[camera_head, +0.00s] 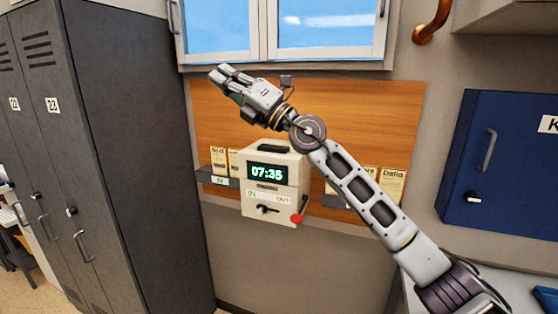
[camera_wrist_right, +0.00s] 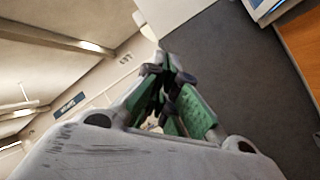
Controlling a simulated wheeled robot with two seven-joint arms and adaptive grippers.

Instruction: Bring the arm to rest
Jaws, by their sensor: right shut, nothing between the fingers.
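My right arm reaches up and to the left from the lower right in the head view. My right gripper (camera_head: 226,76) is raised in front of the wooden board, below the window and above the time clock. It is shut and empty, clear of any object. In the right wrist view its green-padded fingers (camera_wrist_right: 170,85) are together, with the dark locker side and the ceiling behind them. My left gripper is not in view.
A time clock (camera_head: 285,205) reading 07:35 is on the wooden board (camera_head: 400,110), with card racks (camera_head: 218,162) on both sides, partly hidden by my arm. Grey lockers (camera_head: 140,150) stand at left. A blue key cabinet (camera_head: 500,180) hangs at right.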

